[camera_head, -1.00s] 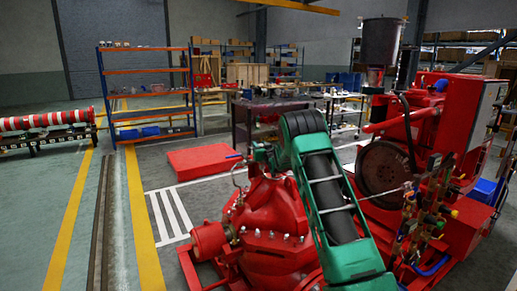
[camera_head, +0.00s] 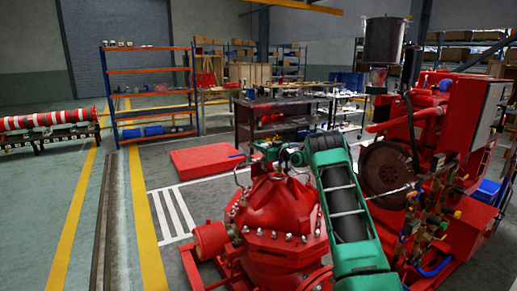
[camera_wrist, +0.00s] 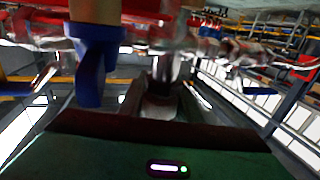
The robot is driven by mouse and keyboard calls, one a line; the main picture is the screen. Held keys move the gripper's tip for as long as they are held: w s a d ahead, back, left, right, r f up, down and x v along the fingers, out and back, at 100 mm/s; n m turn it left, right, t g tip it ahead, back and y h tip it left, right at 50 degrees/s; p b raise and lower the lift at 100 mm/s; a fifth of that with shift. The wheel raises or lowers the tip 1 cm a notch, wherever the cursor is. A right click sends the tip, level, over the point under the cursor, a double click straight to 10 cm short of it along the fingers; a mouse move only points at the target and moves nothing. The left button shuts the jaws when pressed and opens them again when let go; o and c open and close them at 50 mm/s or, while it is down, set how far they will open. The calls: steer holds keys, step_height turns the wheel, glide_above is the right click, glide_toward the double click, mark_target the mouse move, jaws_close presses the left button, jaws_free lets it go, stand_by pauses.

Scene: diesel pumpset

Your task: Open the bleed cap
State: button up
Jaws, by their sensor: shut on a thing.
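In the wrist view my gripper (camera_wrist: 163,95) reaches forward from the green wrist body, and its jaws are closed on a small grey part at the middle, which I take to be the bleed cap. The picture is blurred there, so the cap's outline and its seat cannot be made out. In the head view my green arm stands over the red pump casing (camera_head: 275,212). The gripper is near the thin metal pipework (camera_head: 286,155) at the casing's top, largely hidden by my arm and hard to tell from the fittings.
A blue lever (camera_wrist: 92,62) under a brass body hangs close left of the gripper in the wrist view. The red engine (camera_head: 440,130) with its flywheel and brass valves (camera_head: 425,215) stands to the right. A red block (camera_head: 205,161) lies behind.

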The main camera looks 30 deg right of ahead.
steer(key=shift+d+r+y, duration=0.1)
steer(key=shift+r+y, duration=0.05)
steer(key=shift+y, duration=0.15)
steer(key=o, duration=1.1)
steer(key=v, duration=1)
steer(key=shift+s+d, duration=0.1)
steer(key=shift+s, duration=0.15)
